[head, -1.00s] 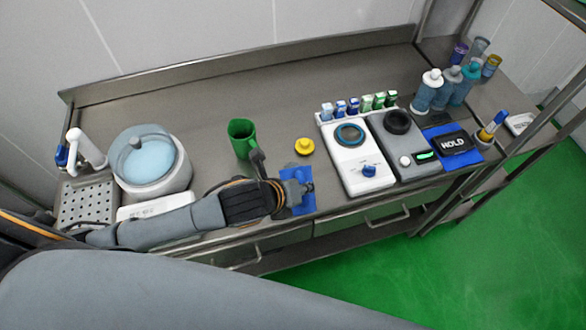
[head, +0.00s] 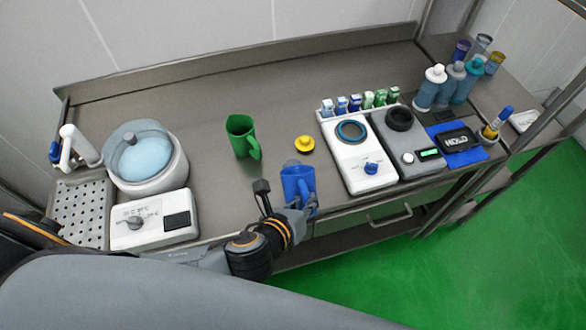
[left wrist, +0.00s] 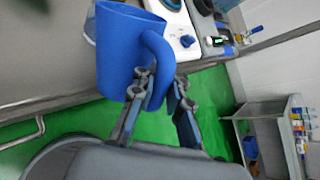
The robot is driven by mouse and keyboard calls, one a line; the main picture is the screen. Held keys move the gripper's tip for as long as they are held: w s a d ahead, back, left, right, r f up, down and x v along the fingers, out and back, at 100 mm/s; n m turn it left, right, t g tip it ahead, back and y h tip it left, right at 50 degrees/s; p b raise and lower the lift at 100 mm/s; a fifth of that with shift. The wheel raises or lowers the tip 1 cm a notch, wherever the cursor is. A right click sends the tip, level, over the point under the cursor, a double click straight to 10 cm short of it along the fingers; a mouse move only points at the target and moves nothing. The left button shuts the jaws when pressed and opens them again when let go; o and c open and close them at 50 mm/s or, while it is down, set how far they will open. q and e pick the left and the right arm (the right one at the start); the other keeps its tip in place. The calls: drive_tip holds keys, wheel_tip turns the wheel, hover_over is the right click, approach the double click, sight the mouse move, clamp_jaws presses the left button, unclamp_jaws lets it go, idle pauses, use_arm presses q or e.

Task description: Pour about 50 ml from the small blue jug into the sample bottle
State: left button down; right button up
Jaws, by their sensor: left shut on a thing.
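The small blue jug (head: 297,183) is upright near the front edge of the bench, and it fills the upper left of the left wrist view (left wrist: 122,55). My left gripper (head: 308,208) is shut on the jug's handle, with its fingers on either side of it in the left wrist view (left wrist: 160,88). I cannot clearly make out the sample bottle; a faint clear rim (head: 291,163) shows just behind the jug, mostly hidden by it. A yellow cap-like piece (head: 304,144) lies behind that. My right gripper is not in view.
A green jug (head: 241,138) stands to the left. A white stirrer plate (head: 356,173) and a grey device (head: 408,158) stand to the right. A lidded pot (head: 146,165) is at the left. Several bottles stand at the back right. The bench behind the green jug is clear.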

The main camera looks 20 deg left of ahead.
use_arm(q)
drive_tip(key=shift+s+d+f+t+b, duration=0.15)
drive_tip(key=shift+f+t+b, duration=0.1)
drive_tip(key=shift+f+b, duration=0.3)
drive_tip(key=shift+s+d+f+t+b, duration=0.15)
drive_tip(key=shift+f+t+b, duration=0.1)
drive_tip(key=shift+f+b, duration=0.3)
drive_tip(key=shift+s+f+m, duration=0.2)
drive_tip(key=shift+s+m, duration=0.05)
drive_tip(key=shift+m, duration=0.05)
drive_tip(key=shift+b, duration=0.3)
drive_tip(key=shift+s+d+f+t+y+b, duration=0.1)
drive_tip(key=shift+s+f+t+y+b, duration=0.1)
drive_tip(key=shift+f+b, duration=0.3)
drive_tip(key=shift+s+d+f+t+y+b, duration=0.1)
drive_tip(key=shift+f+t+b, duration=0.1)
drive_tip(key=shift+f+b, duration=0.25)
drive_tip(key=shift+s+d+f+m+t+y+b, duration=0.2)
drive_tip(key=shift+s+f+m+t+b, duration=0.45)
drive_tip(key=shift+b, duration=0.8)
drive_tip(key=shift+s+d+f+m+t+y+b, duration=0.2)
drive_tip(key=shift+s+d+f+t+b, duration=0.2)
drive_tip(key=shift+f+t+b, duration=0.8)
drive_tip(key=shift+s+d+f+m+t+y+b, duration=0.15)
drive_tip(key=shift+s+f+m+t+b, duration=0.35)
drive_tip(key=shift+b, duration=1.2)
drive_tip(key=shift+r, duration=0.2)
